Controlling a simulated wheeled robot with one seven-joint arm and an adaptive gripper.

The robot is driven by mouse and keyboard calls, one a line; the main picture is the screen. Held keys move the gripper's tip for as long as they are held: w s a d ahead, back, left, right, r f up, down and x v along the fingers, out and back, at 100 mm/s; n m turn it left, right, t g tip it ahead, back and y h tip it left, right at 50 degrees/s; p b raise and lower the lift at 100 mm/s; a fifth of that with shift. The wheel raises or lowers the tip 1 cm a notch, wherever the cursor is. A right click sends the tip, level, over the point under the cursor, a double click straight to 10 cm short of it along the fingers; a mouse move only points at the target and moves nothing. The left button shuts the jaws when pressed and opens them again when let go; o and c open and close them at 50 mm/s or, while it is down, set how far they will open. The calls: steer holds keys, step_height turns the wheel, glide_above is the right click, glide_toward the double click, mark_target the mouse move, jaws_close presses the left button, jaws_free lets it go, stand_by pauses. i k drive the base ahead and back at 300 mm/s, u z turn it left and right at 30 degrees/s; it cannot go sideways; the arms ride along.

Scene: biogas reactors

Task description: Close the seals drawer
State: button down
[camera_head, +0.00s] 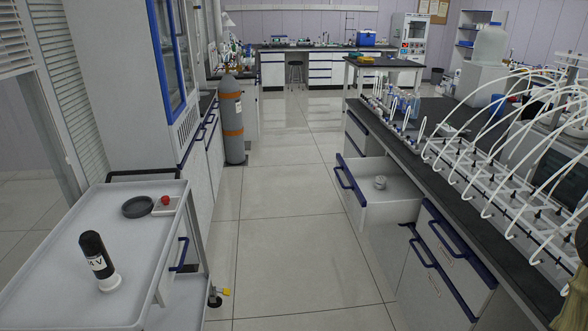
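A white drawer (395,212) with a blue handle (351,186) is pulled out from the bench on the right, into the aisle. A small whitish round object (380,182) sits inside it. I cannot read a label on it, but it is the only drawer I see standing open. The drawers beside and below it, with blue handles, look shut. My gripper is not in view.
A grey trolley (50,250) at the left holds a labelled black-and-white bottle (97,262), a dark round dish (138,207) and a red item (166,200). A gas cylinder (231,120) stands beyond. The tiled aisle between is clear. The bench bears tubing racks.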

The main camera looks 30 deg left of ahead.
mark_target(401, 201)
steer(key=u, duration=1)
steer(key=i, duration=1.05)
steer(key=u, duration=0.65)
